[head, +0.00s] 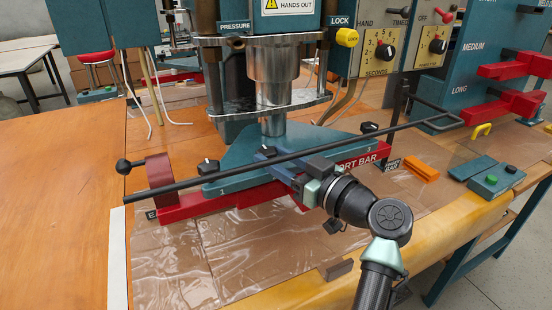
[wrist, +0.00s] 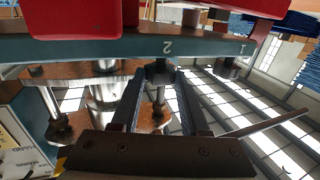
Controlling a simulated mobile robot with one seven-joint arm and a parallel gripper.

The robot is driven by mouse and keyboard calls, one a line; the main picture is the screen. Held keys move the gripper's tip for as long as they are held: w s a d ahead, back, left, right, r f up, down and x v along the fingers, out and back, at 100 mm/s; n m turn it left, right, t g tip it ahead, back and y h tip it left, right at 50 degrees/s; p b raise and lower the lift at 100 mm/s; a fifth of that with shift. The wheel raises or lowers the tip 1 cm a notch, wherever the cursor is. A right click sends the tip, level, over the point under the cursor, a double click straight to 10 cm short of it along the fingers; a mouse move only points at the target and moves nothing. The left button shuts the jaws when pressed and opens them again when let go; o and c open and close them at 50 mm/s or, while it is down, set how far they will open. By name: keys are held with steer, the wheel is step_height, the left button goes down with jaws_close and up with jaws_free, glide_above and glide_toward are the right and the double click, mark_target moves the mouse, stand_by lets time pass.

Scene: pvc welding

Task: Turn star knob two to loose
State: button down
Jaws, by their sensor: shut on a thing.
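Star knob two (wrist: 160,72) is a dark knob beside the number 2 on the edge of the blue-green plate (wrist: 110,46). In the head view, the black knob (head: 267,151) sits at the middle of the front edge of the triangular plate (head: 235,150), partly hidden by the long black bar and my fingers. My gripper (head: 275,162) reaches in from the front right. In the wrist view, the fingers of my gripper (wrist: 160,82) stand either side of star knob two, shut on it. The knob's exact turn angle cannot be told.
Other black star knobs stand at the plate's left (head: 208,166) and right (head: 369,128). A long black bar (head: 300,152) crosses just above the plate. The red support bar (head: 185,208) lies below it. The press column (head: 273,75) rises behind. The orange table at left is clear.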

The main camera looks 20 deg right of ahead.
steer(key=shift+c, duration=2)
jaws_free()
steer(key=v, duration=1.3)
